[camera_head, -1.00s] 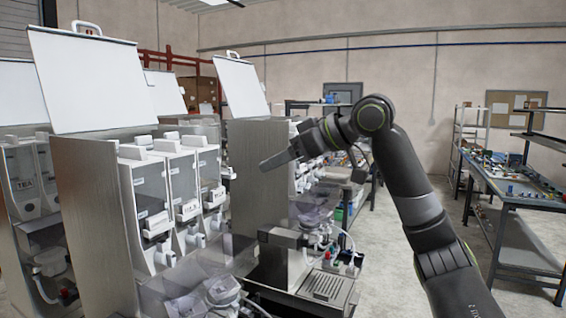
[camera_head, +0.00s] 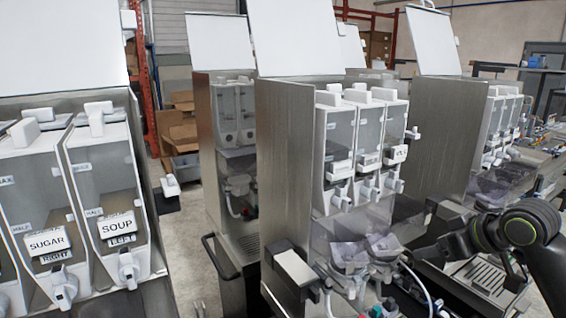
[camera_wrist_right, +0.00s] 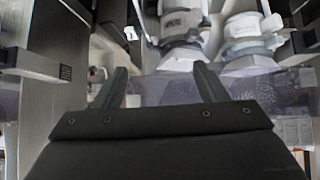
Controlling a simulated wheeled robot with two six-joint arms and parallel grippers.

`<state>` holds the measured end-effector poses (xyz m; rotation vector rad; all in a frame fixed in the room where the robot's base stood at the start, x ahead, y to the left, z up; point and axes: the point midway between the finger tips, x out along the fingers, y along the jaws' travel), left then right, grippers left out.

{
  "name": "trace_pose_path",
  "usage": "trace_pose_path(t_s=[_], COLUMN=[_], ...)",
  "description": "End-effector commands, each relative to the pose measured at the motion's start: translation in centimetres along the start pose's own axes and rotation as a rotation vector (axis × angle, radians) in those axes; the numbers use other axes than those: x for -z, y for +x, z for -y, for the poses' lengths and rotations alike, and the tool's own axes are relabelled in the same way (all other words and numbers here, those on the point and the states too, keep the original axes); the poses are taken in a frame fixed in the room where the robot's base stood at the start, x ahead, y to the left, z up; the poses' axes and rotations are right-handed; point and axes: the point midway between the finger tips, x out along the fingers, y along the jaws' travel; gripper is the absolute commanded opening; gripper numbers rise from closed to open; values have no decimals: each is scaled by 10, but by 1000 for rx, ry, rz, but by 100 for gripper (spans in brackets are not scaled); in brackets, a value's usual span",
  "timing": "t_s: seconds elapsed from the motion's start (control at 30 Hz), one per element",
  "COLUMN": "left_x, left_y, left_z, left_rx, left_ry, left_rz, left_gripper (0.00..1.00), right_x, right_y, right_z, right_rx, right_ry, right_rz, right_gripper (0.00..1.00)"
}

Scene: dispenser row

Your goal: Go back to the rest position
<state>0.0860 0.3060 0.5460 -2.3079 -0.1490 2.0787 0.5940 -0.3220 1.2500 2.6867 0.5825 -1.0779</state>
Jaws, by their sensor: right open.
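My right arm comes in at the lower right of the head view. Its dark gripper (camera_head: 428,252) points left, in front of the dispenser machines and close to their lower parts. In the right wrist view the two dark fingers (camera_wrist_right: 162,82) stand well apart with nothing between them. Whitish dispenser parts (camera_wrist_right: 250,40) show beyond the fingers. My left gripper is not in view.
A dispenser (camera_head: 75,210) with SUGAR and SOUP labels stands at the left. A steel machine (camera_head: 284,165) with clear canisters stands in the middle, another (camera_head: 445,135) at the right. Some floor (camera_head: 185,235) is free between the left and middle machines.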

Motion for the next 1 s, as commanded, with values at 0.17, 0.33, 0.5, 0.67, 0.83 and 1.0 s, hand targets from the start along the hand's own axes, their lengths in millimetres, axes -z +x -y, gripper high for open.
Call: trace_pose_path(t_s=[0.17, 0.33, 0.5, 0.67, 0.83, 1.0], left_x=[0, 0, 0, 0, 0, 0], left_y=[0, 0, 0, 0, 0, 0], left_z=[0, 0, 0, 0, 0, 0], left_rx=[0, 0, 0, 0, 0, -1], left_ry=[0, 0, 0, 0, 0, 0], left_rz=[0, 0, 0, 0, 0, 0], left_gripper=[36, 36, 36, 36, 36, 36], right_x=[-86, -163, -236, -300, -357, -397], right_y=[46, 68, 72, 61, 36, 9], right_z=[27, 55, 85, 114, 141, 160], right_rx=[-21, -54, -97, -151, -224, -294], right_ry=[31, 72, 127, 190, 261, 322], right_rz=[90, 162, 230, 296, 370, 435], right_gripper=[66, 66, 66, 66, 66, 66])
